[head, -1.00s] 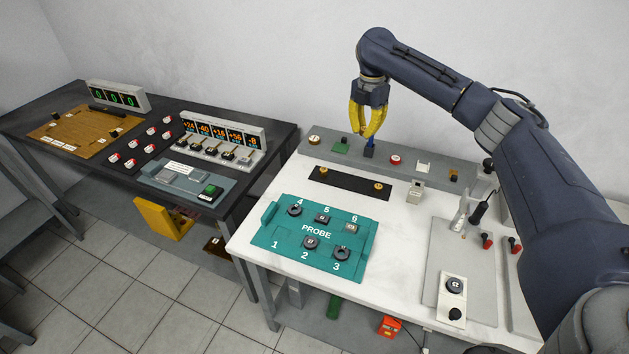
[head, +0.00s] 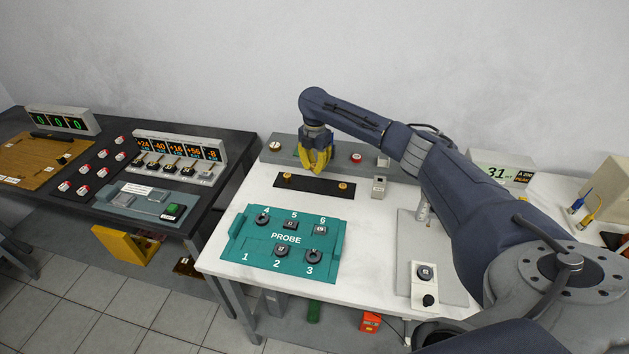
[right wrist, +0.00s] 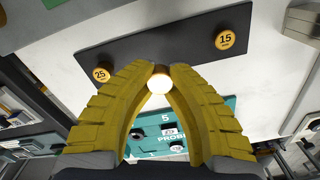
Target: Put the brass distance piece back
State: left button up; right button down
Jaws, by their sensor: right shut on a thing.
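My right gripper (head: 318,171) is above the black strip (head: 315,186) on the white bench. In the right wrist view its yellow fingers (right wrist: 160,78) are shut on a small round brass piece (right wrist: 159,84). Its near end is glaring white, so no number can be read on it. In that view the piece appears between two other brass pieces on the strip, marked 25 (right wrist: 101,75) and 15 (right wrist: 225,40). Whether the held piece touches the strip is unclear. The held piece is hidden by the fingers in the head view. My left gripper is not in view.
A teal PROBE tray (head: 250,251) with several dark round and square parts lies in front of the strip. A grey ledge (head: 268,156) runs behind it. A small grey block (head: 379,187) stands to its right. White bench surface is clear between tray and strip.

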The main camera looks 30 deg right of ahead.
aim_at(315, 184)
jog(key=shift+f, duration=3.3)
jog(key=shift+f, duration=0.1)
jog(key=c, duration=1.4)
grip_release()
notch_tip(315, 184, up, 12)
jog(key=shift+r, duration=0.1)
